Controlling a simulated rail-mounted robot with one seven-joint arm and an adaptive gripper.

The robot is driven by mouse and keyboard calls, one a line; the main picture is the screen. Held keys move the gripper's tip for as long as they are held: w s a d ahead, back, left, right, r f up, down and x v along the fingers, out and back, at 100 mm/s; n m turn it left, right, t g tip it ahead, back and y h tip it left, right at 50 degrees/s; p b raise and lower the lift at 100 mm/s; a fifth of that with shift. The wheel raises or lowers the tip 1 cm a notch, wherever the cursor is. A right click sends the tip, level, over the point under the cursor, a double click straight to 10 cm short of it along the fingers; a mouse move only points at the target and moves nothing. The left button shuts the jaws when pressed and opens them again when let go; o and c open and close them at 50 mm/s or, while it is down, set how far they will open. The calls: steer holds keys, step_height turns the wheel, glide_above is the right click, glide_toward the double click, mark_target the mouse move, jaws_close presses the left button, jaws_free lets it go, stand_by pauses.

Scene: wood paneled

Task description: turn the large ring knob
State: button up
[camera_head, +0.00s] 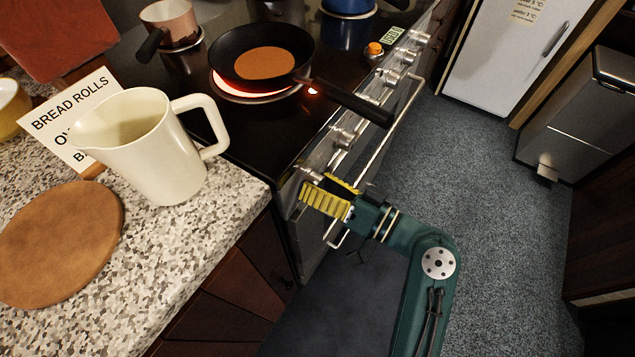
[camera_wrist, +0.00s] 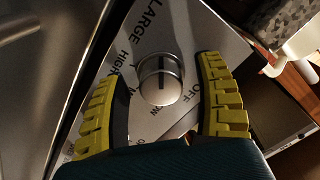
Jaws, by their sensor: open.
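The large ring knob (camera_wrist: 161,80) is a round silver knob with a dark mark on its face. My gripper (camera_wrist: 165,72) is open, with one yellow-padded finger on each side of the knob. Gaps show between the knob and both fingers in the wrist view. In the head view my gripper (camera_head: 318,184) is at the near end of the stove's front panel. There the knob (camera_head: 311,174) is partly hidden by the fingers.
A frying pan (camera_head: 240,55) stands on a glowing red ring, its handle jutting over the front panel. Several other knobs (camera_head: 343,136) and an oven rail (camera_head: 385,135) run along the stove front. A cream jug (camera_head: 160,150) stands on the speckled counter to the left.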

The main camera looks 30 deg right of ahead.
steer(key=shift+s, duration=0.1)
steer(key=c, duration=1.2)
steer(key=shift+f+b, duration=0.15)
steer(key=shift+b, duration=0.4)
steer(key=n+b, duration=0.2)
steer(key=b, duration=0.1)
steer(key=shift+f, duration=0.25)
steer(key=n+b, duration=0.2)
steer(key=b, duration=0.3)
steer(key=shift+f+n, duration=0.1)
steer(key=shift+n, duration=0.2)
steer(key=n+b, duration=0.3)
steer(key=b, duration=0.2)
steer(key=shift+d, duration=0.1)
steer(key=n+b, duration=0.1)
steer(key=b, duration=0.1)
steer(key=n+b, duration=0.1)
steer(key=n, duration=0.1)
steer(key=shift+r+b, duration=0.35)
steer(key=shift+b, duration=0.05)
steer(key=shift+r, duration=0.1)
steer(key=shift+n, duration=0.3)
